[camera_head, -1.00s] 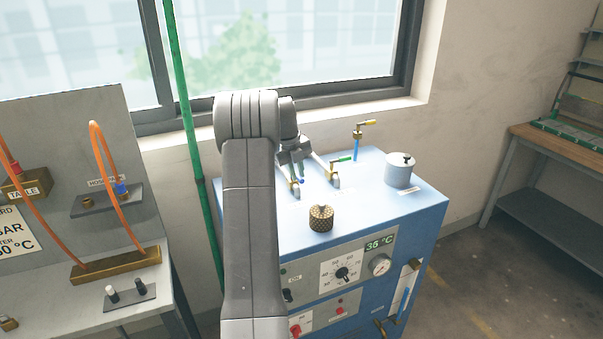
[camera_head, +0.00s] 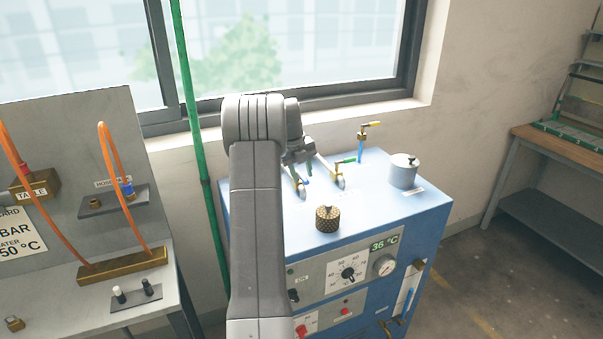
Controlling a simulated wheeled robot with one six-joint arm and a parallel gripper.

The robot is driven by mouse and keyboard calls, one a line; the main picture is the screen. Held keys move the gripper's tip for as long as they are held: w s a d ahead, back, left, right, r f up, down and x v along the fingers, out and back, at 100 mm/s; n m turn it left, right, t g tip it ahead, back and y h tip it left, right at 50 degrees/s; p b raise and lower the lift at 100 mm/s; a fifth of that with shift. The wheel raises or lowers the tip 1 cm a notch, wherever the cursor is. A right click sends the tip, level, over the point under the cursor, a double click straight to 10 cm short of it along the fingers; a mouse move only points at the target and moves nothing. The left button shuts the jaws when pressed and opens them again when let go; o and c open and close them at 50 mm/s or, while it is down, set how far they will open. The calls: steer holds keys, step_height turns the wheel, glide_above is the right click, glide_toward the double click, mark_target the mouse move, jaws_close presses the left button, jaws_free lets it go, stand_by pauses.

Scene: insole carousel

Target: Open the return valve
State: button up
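The blue machine (camera_head: 405,225) stands below the window, with several fittings on its top. One valve has a yellow-tipped lever (camera_head: 371,124) on a brass body above a blue pipe (camera_head: 360,149). A small green lever (camera_head: 346,161) shows just beside the right finger of my gripper. No readable label tells which is the return valve. My gripper (camera_head: 321,185) is over the back left of the machine top, left of the yellow-tipped lever, with its two fingers spread apart. Nothing is visibly held. Whether a finger touches the green lever cannot be told, and my arm hides the machine's left part.
A knurled brass cap (camera_head: 328,219) and a grey lidded pot (camera_head: 403,170) stand on the machine top. A green vertical pipe (camera_head: 193,120) is behind my arm. A grey bench with orange hoses (camera_head: 113,185) is at left, a wooden-topped workbench (camera_head: 570,148) at right.

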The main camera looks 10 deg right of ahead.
step_height(320, 180, up, 14)
steer(key=a+b, duration=0.1)
steer(key=a, duration=0.1)
steer(key=shift+s+a+f, duration=0.25)
steer(key=shift+s+a, duration=0.05)
steer(key=shift+a, duration=0.05)
steer(key=d+f, duration=0.1)
steer(key=f, duration=0.8)
steer(key=d+f+p, duration=0.1)
steer(key=f, duration=0.3)
steer(key=shift+w+d+f, duration=0.15)
steer(key=shift+w+d, duration=0.1)
steer(key=shift+d, duration=0.1)
steer(key=shift+d+f, duration=0.1)
steer(key=shift+f, duration=0.1)
